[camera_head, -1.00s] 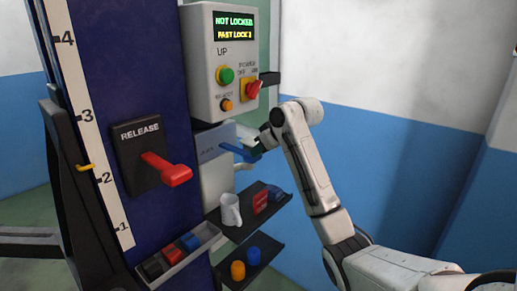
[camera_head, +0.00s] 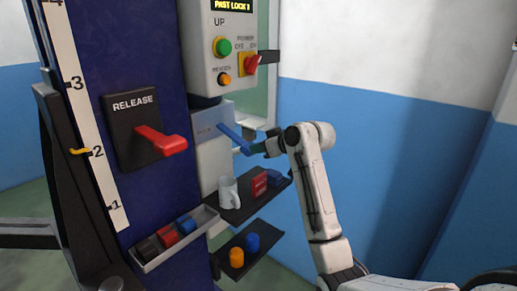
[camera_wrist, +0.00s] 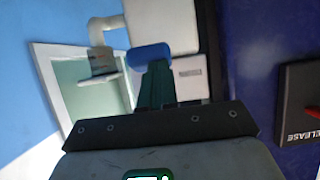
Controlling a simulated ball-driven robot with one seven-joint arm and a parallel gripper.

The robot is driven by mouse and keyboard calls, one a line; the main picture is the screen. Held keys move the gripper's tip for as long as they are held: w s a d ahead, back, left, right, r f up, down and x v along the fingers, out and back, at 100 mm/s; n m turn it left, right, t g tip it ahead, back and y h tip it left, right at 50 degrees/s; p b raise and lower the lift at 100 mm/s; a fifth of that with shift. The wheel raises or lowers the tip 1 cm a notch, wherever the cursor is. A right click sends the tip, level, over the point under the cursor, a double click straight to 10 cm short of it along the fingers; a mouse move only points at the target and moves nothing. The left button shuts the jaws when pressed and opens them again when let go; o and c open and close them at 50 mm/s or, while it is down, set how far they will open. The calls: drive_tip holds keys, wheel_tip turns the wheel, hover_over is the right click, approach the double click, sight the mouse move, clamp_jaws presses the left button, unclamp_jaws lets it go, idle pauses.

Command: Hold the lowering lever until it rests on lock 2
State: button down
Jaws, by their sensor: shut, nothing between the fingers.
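The blue lowering lever (camera_head: 234,139) sticks out from a grey box below the control panel and slopes down to the right. My gripper (camera_head: 260,147) is at the lever's outer end and appears to touch it. In the wrist view my gripper's dark fingers (camera_wrist: 156,85) are together, with the lever's rounded blue end (camera_wrist: 150,55) right at their tips. The exact contact is partly hidden. A yellow pointer (camera_head: 80,151) stands about level with the 2 on the white scale (camera_head: 90,125). The display (camera_head: 232,5) reads "PAST LOCK 1"; its upper line is cut off.
A red RELEASE lever (camera_head: 162,141) is on the blue column. The control panel (camera_head: 205,45) carries green and orange buttons and a red power switch. Open space lies to the right.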

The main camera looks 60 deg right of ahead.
drive_tip(key=shift+w+a+r, duration=0.1)
drive_tip(key=shift+w+r, duration=0.05)
drive_tip(key=shift+r, duration=0.05)
idle(0.3)
drive_tip(key=shift+r+p, duration=0.75)
drive_tip(key=shift+p, duration=0.1)
drive_tip(key=shift+f, duration=0.1)
